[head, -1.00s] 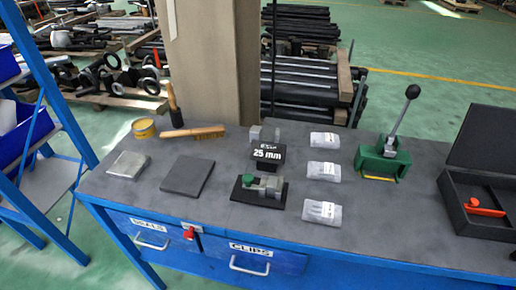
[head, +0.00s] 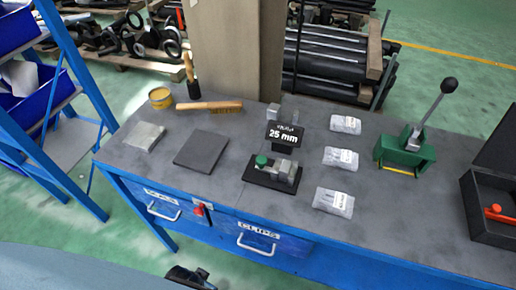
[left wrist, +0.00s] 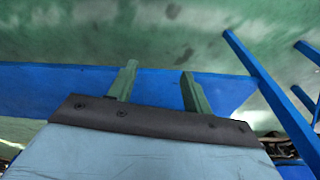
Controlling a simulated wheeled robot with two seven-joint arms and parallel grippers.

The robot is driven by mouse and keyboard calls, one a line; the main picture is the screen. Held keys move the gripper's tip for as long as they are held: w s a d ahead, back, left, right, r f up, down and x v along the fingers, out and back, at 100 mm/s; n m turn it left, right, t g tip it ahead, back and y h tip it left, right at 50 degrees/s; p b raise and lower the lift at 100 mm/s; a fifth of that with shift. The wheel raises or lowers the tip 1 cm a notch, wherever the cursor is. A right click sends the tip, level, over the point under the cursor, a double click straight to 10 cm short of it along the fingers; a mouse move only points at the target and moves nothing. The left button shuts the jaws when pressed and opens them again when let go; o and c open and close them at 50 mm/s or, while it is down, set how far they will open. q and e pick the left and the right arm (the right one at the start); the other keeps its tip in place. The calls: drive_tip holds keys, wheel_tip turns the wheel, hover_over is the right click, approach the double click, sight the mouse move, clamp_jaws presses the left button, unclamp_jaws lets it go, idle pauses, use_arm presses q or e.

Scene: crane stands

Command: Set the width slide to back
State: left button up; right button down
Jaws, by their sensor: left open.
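A small fixture with a green knob and a grey metal block on a black base plate (head: 272,180) sits on the bench, just in front of the "25 mm" sign (head: 284,134). It looks like the width slide, but its position is too small to read. My left gripper (head: 190,278) shows at the bottom edge of the head view, in front of the bench and well short of the fixture. In the left wrist view its two green fingers (left wrist: 157,82) are apart with nothing between them. My right gripper is not in view.
A blue shelf rack (head: 75,70) stands at left.

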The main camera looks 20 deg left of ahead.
sight(261, 159)
use_arm(q)
drive_tip(key=w+r+t+p, duration=0.1)
drive_tip(key=w+r, duration=0.1)
drive_tip(key=r, duration=1)
drive_tip(key=w+r+p, duration=0.1)
drive_tip(key=w+r, duration=0.2)
drive_tip(key=r, duration=0.9)
drive_tip(key=w+d+r+m+h, duration=0.1)
drive_tip(key=w+d+r+m, duration=0.1)
drive_tip(key=w+d+m, duration=0.2)
drive_tip(key=w+d+r+m+g+h, duration=0.1)
drive_tip(key=w+d+r+m+h, duration=0.1)
drive_tip(key=w+d+r+m, duration=0.1)
drive_tip(key=w+d+r+m+h, duration=0.1)
drive_tip(key=w+d+r+m, duration=0.1)
drive_tip(key=w+d+m, duration=0.3)
drive_tip(key=shift+w+d+r+g+h, duration=0.2)
drive_tip(key=shift+w+g+h, duration=0.15)
drive_tip(key=shift+w, duration=0.3)
drive_tip(key=w+a+r+m+g, duration=0.3)
drive_tip(key=w+a+r+m, duration=0.5)
drive_tip(key=w+r, duration=0.45)
drive_tip(key=shift+n, duration=0.4)
drive_tip(key=x, duration=0.8)
drive_tip(key=a+p+x, duration=0.1)
drive_tip(key=x, duration=0.3)
drive_tip(key=shift+s+d+f, duration=0.1)
drive_tip(key=shift+f, duration=0.4)
clamp_jaws()
